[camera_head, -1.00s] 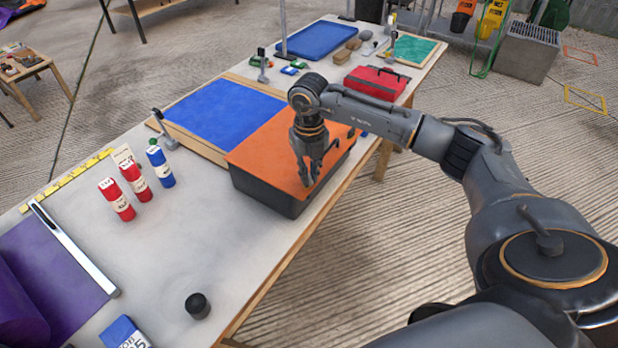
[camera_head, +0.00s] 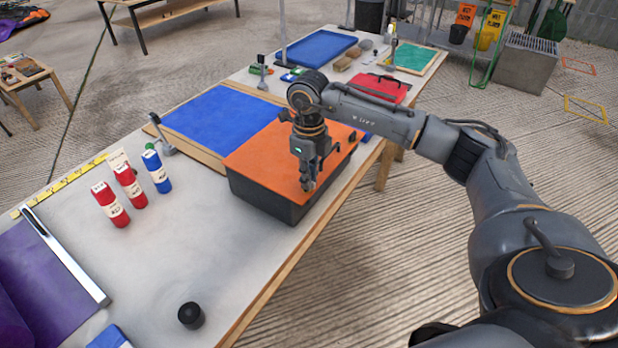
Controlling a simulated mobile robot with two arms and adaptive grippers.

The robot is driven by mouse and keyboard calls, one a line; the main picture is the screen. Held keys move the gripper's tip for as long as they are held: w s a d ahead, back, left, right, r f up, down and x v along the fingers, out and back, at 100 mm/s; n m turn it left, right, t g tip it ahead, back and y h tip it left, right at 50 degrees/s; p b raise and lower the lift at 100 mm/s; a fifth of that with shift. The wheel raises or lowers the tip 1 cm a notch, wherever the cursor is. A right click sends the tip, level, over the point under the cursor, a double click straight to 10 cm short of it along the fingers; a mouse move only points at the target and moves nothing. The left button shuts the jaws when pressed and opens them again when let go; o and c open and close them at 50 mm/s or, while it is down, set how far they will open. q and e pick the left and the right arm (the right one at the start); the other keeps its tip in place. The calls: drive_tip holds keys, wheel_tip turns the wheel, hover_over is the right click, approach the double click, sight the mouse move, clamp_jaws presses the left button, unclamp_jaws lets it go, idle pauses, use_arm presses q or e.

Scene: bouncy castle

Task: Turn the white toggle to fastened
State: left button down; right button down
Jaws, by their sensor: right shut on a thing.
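A black box (camera_head: 262,198) with an orange cover (camera_head: 262,152) stands at the right edge of the long table. My right gripper (camera_head: 308,184) points down at the front right part of the cover. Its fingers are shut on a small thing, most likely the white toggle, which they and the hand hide. I cannot see which way the toggle is turned. A small dark fitting (camera_head: 353,136) shows at the cover's far right corner. My left gripper is out of view.
A blue panel (camera_head: 222,118) in a wooden frame lies behind the box. A black cap (camera_head: 191,316) sits at the front. A red case (camera_head: 377,88) lies beyond my arm.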

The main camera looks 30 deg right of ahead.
idle(0.4)
drive_tip(key=c, duration=1.4)
unclamp_jaws()
wheel_tip(320, 180, up, 12)
drive_tip(key=shift+r, duration=0.1)
